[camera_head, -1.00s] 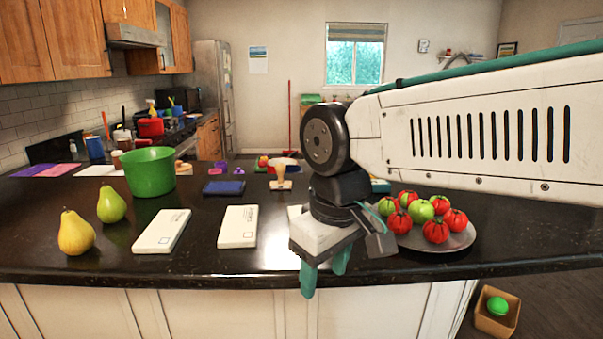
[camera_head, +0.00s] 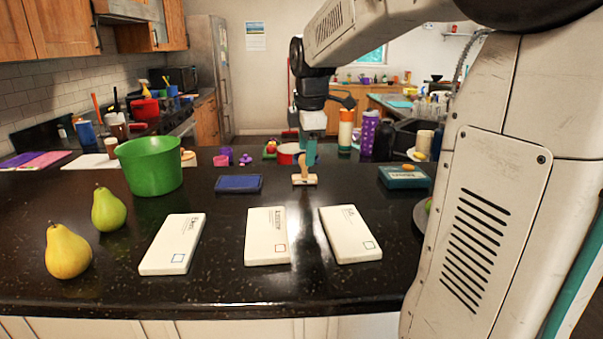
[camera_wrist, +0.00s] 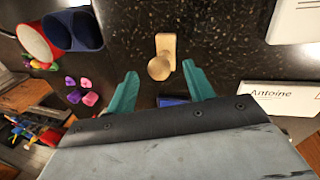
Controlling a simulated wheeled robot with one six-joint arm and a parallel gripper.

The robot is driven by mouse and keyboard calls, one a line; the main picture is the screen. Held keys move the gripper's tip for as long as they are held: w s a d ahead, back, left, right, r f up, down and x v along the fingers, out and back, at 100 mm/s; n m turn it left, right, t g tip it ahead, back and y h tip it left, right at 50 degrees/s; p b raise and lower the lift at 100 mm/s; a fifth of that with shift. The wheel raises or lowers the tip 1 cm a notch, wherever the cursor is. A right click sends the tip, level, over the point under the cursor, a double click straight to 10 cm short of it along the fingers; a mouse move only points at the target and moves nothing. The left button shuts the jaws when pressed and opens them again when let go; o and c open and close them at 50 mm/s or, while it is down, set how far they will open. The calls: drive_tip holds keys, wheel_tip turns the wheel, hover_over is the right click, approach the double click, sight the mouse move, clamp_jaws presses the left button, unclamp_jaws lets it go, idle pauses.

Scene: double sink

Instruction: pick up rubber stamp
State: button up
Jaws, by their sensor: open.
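The rubber stamp (camera_head: 304,174) stands upright on the dark counter, with a pale wooden handle and a flat base. In the wrist view the stamp (camera_wrist: 162,58) is seen from above, just beyond and between my fingertips. My gripper (camera_wrist: 160,85) is open, its two green fingers apart with nothing between them. In the head view my gripper (camera_head: 309,150) points down above and slightly behind the stamp. The near finger hides the other one there.
A blue ink pad (camera_head: 239,184) lies left of the stamp and a teal box (camera_head: 404,177) right. Three white envelopes (camera_head: 268,238) lie in front. A green pot (camera_head: 150,166) and two pears (camera_head: 68,251) are at left. Bare counter surrounds the stamp.

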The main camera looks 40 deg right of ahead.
sight(305, 170)
drive_tip(key=x, duration=0.4)
drive_tip(key=shift+w, duration=0.15)
drive_tip(key=c, duration=1)
drive_tip(key=shift+r, duration=0.1)
drive_tip(key=shift+r, duration=0.6)
drive_tip(key=shift+w+v, duration=0.2)
drive_tip(key=shift+v, duration=0.85)
drive_tip(key=s, duration=0.5)
drive_tip(key=s+r, duration=0.1)
drive_tip(key=s, duration=0.4)
drive_tip(key=s+d, duration=0.1)
drive_tip(key=s, duration=0.5)
drive_tip(key=shift+r, duration=0.3)
